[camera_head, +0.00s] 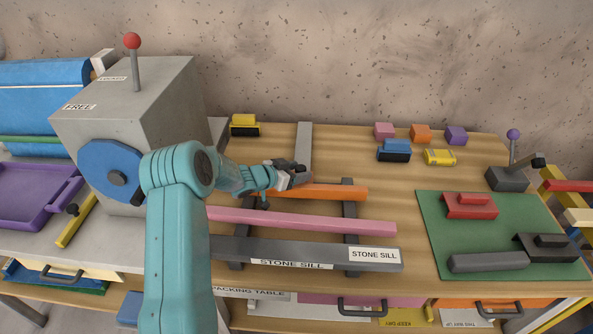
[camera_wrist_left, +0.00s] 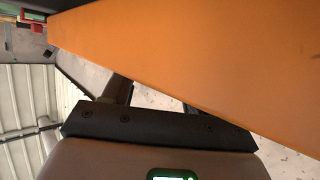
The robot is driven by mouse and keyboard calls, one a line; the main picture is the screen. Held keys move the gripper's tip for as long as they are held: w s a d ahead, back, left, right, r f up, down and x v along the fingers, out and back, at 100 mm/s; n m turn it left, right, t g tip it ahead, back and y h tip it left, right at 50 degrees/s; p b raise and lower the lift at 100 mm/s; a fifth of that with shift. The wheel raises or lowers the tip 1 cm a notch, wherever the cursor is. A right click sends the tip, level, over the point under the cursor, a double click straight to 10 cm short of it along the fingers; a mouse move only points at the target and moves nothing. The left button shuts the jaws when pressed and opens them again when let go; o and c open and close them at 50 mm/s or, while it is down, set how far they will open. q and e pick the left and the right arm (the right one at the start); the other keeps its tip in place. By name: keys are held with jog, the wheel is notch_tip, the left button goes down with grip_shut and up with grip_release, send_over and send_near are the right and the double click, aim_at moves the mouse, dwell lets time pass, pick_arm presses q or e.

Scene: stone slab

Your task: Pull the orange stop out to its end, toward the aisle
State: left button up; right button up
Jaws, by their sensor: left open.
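The orange stop (camera_head: 335,192) is a long bar lying across two dark rails (camera_head: 350,222) on the wooden table. My left gripper (camera_head: 298,176) is at the back edge of this bar, near the left part of its visible length, and is open. My arm hides the bar's left end. In the left wrist view the orange bar (camera_wrist_left: 200,60) runs large across the picture, very close to the gripper's dark body (camera_wrist_left: 150,128). It hides the fingertips, so I cannot tell whether they touch it or straddle it. My right gripper is not in view.
A pink bar (camera_head: 320,222) and a grey bar marked STONE SILL (camera_head: 225,248) lie in front. A grey strip (camera_head: 304,140) is behind. A grey machine (camera_head: 165,100) stands left. Small blocks (camera_head: 420,133) sit at the back; a green mat (camera_head: 430,215) with parts lies right.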

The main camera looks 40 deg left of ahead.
pick_arm(q)
jog(key=shift+w+f, duration=0.1)
jog(key=shift+r, duration=0.25)
notch_tip(320, 180, up, 20)
jog(key=p, duration=0.3)
jog(key=shift+f+p, duration=0.15)
jog(key=shift+p, duration=0.2)
